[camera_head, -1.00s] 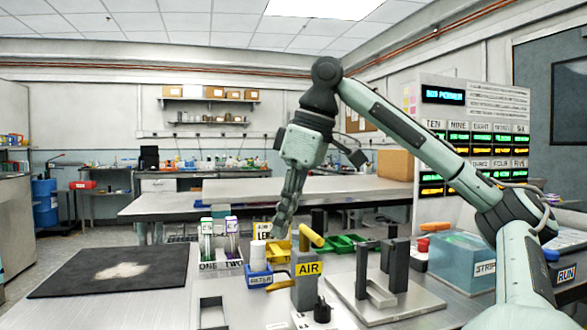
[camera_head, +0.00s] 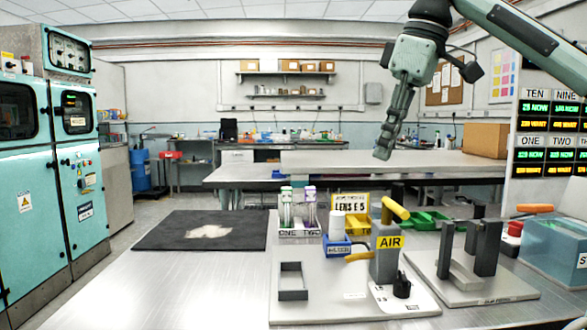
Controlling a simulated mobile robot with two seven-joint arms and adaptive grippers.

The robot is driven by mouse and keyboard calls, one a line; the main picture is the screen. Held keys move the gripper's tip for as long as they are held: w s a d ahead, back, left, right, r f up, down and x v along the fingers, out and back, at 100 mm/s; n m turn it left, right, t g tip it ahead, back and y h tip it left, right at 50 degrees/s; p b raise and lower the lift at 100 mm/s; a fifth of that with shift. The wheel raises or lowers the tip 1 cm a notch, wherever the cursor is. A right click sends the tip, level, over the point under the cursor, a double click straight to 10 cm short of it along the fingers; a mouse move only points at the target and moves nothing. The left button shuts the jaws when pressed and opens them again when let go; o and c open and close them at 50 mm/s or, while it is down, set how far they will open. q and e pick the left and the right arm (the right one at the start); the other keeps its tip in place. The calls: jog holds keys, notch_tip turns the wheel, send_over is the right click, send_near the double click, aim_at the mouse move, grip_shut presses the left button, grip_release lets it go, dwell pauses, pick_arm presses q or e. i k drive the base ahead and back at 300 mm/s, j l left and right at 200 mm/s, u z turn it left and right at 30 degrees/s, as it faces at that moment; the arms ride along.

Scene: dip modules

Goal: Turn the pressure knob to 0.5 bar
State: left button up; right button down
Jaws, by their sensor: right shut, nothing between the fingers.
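The air station is a light plate (camera_head: 330,308) on the steel bench, with a grey block labelled AIR (camera_head: 388,242) that has a yellow lever (camera_head: 396,208) on top. A small black knob (camera_head: 402,285) stands on the plate's right part, in front of the block; it looks like the pressure knob. Its scale and setting are too small to read. My right gripper (camera_head: 382,154) is shut and empty, pointing down. In the picture it is well above the AIR block and apart from the knob. My left gripper is not in view.
A black mat (camera_head: 175,230) lies at left. A rack with tubes marked ONE and TWO (camera_head: 298,228), a blue box (camera_head: 337,246) and green trays (camera_head: 428,221) stand behind the plate. A grey fixture (camera_head: 487,250) and a clear blue tank (camera_head: 556,253) are at right. The front left bench is clear.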

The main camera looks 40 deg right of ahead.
aim_at(402, 289)
jog(key=k, duration=1.5)
